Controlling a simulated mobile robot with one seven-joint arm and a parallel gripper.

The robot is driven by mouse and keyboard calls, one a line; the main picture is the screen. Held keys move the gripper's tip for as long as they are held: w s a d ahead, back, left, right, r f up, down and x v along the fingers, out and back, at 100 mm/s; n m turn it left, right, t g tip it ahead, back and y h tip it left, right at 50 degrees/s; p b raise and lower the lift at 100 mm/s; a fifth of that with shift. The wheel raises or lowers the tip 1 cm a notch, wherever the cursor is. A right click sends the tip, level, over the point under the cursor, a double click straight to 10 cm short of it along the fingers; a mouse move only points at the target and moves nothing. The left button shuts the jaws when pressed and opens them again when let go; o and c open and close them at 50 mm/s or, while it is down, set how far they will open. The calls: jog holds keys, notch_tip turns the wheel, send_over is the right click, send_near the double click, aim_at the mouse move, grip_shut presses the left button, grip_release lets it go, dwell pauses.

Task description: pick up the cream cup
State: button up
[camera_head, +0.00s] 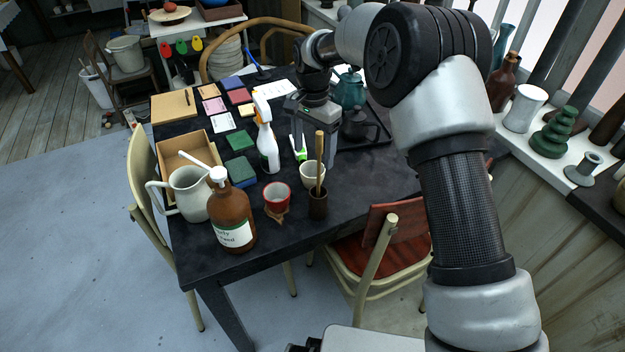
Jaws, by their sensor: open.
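The cream cup (307,177) stands upright on the black table (345,208), right of the table's middle. My gripper (315,154) points down and is open, its fingers apart. In this view it is just above and behind the cream cup; I cannot tell how far its fingertips are from the rim. Nothing shows held in it. A wooden stick in a small dark brown pot (318,207) stands in front of the cup and crosses part of it and of the gripper.
A red cup (277,198), a brown pump bottle (231,220) and a white pitcher (189,193) stand to the left. A white spray bottle (266,140) is close left of the gripper. A dark teapot (358,125) is to its right. The table's front right is clear.

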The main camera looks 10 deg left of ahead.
aim_at(312, 172)
jog(key=f, duration=0.4)
jog(key=f+b, duration=0.1)
jog(key=f, duration=0.3)
jog(key=shift+s+a, duration=0.1)
jog(key=shift+s, duration=0.1)
jog(key=c, duration=1.1)
